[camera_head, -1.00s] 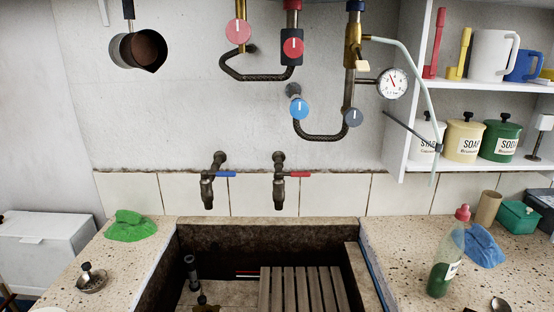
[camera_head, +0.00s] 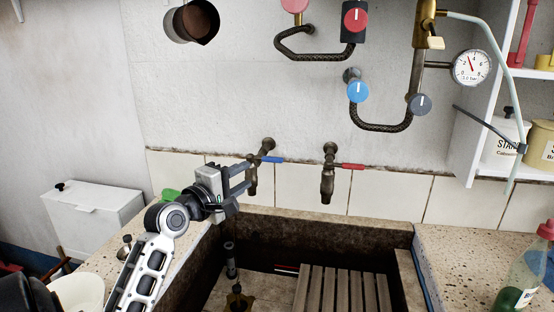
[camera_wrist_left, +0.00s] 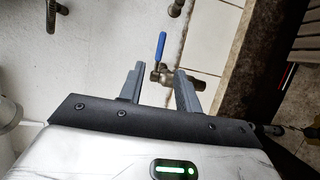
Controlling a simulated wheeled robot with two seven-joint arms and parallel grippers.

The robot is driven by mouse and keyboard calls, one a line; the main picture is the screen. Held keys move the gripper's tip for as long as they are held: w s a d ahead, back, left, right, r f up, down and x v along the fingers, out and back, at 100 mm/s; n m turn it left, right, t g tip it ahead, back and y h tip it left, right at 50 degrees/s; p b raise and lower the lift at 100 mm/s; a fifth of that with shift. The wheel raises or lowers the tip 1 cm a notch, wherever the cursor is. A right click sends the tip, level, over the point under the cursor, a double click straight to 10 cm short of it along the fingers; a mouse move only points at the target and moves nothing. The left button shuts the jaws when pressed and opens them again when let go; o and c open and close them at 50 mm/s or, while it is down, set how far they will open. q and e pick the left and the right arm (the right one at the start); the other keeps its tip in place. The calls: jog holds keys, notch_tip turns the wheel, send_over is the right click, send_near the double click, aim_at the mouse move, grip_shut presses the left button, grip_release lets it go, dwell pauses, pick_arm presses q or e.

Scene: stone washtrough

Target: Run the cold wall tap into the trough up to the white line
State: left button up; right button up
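The cold tap with the blue lever (camera_head: 271,159) is on the tiled wall above the trough (camera_head: 320,224). Its lever points right in the head view. My left gripper (camera_head: 248,180) is open, just left of this tap, its fingers pointing at it. In the left wrist view the blue lever (camera_wrist_left: 160,46) shows beyond the gap between the open fingers (camera_wrist_left: 159,76); contact cannot be told. A thin pale and red strip (camera_head: 287,268) shows low on the trough's back wall; I cannot tell whether it is the white line. No water shows. My right gripper is not in view.
A red-lever tap (camera_head: 329,178) hangs to the right. Knobs, including a light blue one (camera_head: 358,91), and hoses are above. A wooden slat rack (camera_head: 342,292) and an upright dark pipe (camera_head: 231,262) stand in the trough. A bottle (camera_head: 523,277) is on the right counter.

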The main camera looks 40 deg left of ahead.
aim_at(271, 161)
pick_arm(q)
jog(key=w, duration=0.4)
jog(key=w+a, duration=0.1)
jog(key=w, duration=0.4)
jog(key=w+p, duration=0.1)
jog(key=w, duration=0.4)
jog(key=shift+w+a, duration=0.1)
jog(key=shift+a, duration=0.2)
grip_shut()
